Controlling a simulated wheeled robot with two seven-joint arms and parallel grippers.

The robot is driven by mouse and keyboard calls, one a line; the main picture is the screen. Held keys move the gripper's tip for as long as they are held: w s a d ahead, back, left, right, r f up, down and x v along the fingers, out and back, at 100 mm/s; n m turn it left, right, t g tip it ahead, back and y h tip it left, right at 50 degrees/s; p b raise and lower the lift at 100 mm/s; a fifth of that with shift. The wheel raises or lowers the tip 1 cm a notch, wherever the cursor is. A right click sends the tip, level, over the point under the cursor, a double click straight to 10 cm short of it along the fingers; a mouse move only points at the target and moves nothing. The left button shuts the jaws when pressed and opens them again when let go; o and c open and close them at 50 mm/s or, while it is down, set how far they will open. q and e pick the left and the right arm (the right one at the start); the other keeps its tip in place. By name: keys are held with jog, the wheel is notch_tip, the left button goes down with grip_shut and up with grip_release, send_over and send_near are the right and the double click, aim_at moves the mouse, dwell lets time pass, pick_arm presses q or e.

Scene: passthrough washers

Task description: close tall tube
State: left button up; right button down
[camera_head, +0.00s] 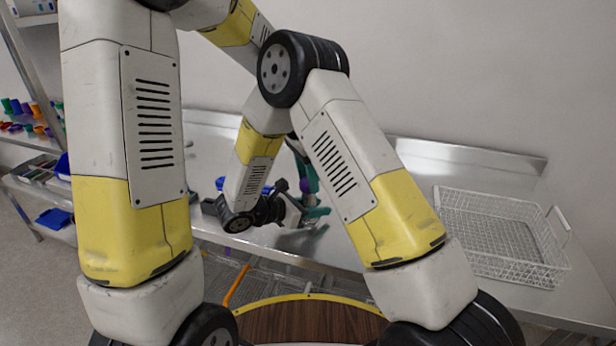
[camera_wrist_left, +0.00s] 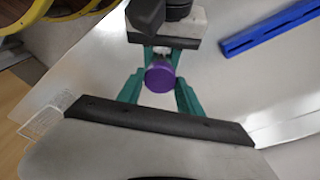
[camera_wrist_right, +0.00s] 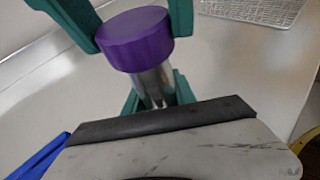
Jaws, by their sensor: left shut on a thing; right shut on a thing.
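A purple cap (camera_wrist_right: 135,38) sits over the top of a clear tall tube (camera_wrist_right: 152,84) in the right wrist view. The cap also shows end-on in the left wrist view (camera_wrist_left: 160,76). My left gripper (camera_head: 307,178) is shut on the cap, with its green fingers on either side of it. My right gripper (camera_head: 313,213) is lower and shut on the tube body below the cap. The tube stands roughly in line with the cap. I cannot tell whether the cap is fully seated. In the head view the arms hide much of the tube.
A white wire basket (camera_head: 497,238) stands on the metal bench at the right. A blue rack (camera_wrist_left: 270,29) lies on the bench near the grippers. Shelves with coloured parts (camera_head: 22,108) are at the far left. My arms fill the middle.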

pick_arm(q)
jog(key=shift+f, duration=0.6)
